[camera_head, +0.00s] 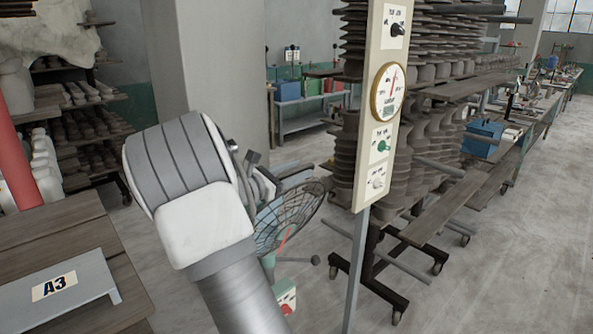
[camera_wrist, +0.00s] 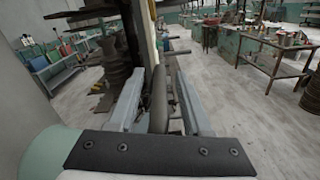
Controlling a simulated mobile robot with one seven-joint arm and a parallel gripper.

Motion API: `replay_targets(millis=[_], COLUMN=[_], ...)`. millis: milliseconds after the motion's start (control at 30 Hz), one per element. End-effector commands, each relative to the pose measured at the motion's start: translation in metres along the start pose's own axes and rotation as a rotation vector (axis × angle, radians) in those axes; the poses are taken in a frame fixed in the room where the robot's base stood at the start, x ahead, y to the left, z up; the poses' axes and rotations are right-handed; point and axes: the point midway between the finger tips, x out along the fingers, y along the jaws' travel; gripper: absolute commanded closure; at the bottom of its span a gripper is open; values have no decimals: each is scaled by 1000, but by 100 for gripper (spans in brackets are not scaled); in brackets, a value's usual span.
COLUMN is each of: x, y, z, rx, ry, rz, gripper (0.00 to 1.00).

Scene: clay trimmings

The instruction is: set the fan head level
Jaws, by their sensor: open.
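The fan head (camera_head: 292,215) is a round wire cage in the head view, just right of my arm. It looks tilted, its face slanting upward. Its left part is hidden by my arm. Below it are a teal body, a dark knob (camera_head: 315,260) on a thin rod, and a white box with red (camera_head: 286,298). My gripper (camera_wrist: 158,85) is open, with its two grey fingers apart in the wrist view. A dark rounded bar (camera_wrist: 158,100) shows between them; I cannot tell whether it is part of the fan or touches a finger. In the head view my wrist mostly hides the gripper, close beside the cage.
A tall panel (camera_head: 387,110) with a dial and knobs stands on a post right of the fan. Behind it are racks of stacked clay ware (camera_head: 430,110). A wooden table (camera_head: 60,235) with an A3 sign is at the left. The floor at right (camera_head: 500,270) is clear.

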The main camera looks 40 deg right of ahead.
Motion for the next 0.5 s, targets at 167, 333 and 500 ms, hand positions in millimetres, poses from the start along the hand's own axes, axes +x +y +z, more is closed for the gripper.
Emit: replay_targets(millis=[167,333,500], x=[0,0,0], y=[0,0,0], z=[0,0,0], rx=[0,0,-1], ry=[0,0,0], rz=[0,0,0], gripper=[59,90,100])
